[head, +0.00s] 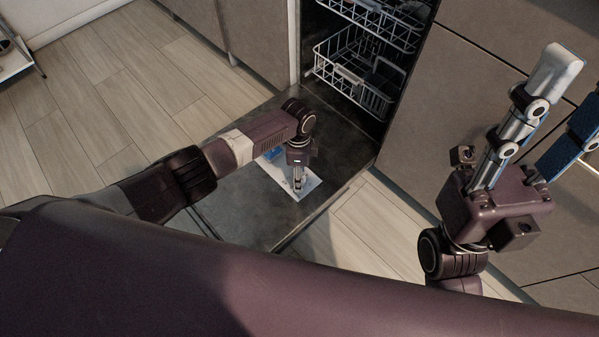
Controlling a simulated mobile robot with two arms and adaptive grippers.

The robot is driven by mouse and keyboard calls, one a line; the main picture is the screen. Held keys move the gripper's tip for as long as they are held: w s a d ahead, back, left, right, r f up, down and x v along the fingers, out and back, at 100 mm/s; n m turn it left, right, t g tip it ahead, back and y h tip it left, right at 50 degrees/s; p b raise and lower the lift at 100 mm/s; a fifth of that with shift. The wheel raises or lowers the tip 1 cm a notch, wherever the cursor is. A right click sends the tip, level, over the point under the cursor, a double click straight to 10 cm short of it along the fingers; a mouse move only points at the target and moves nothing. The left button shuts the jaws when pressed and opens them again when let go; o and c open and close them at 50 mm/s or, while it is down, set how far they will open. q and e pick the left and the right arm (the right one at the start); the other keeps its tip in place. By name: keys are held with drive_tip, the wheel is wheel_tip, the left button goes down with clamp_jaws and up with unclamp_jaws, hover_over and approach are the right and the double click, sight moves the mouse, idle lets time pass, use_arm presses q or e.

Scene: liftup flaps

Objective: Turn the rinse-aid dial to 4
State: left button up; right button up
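The dishwasher door (225,215) lies folded down and flat, with a white and blue panel (305,186) on it. My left gripper (298,190) points down over this panel from above, its tips at or just above the surface. The rinse-aid dial cannot be made out; the gripper covers part of the panel. The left fingers look close together, but whether they are shut is too small to tell. My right gripper (576,92) is raised at the right, fingers pointing up and spread apart, with nothing between them. One of its fingers runs out of the picture.
The dishwasher's wire racks (352,72) are inside the open cavity behind the door. Brown cabinet fronts (450,95) stand to the right, near my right gripper. Wooden floor (110,100) is clear to the left. A white shelf (15,62) stands at the far left.

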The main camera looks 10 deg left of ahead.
use_arm(q)
wheel_tip(320, 180, up, 12)
drive_tip(key=shift+w+a, duration=0.2)
drive_tip(key=shift+w, duration=0.2)
idle(0.5)
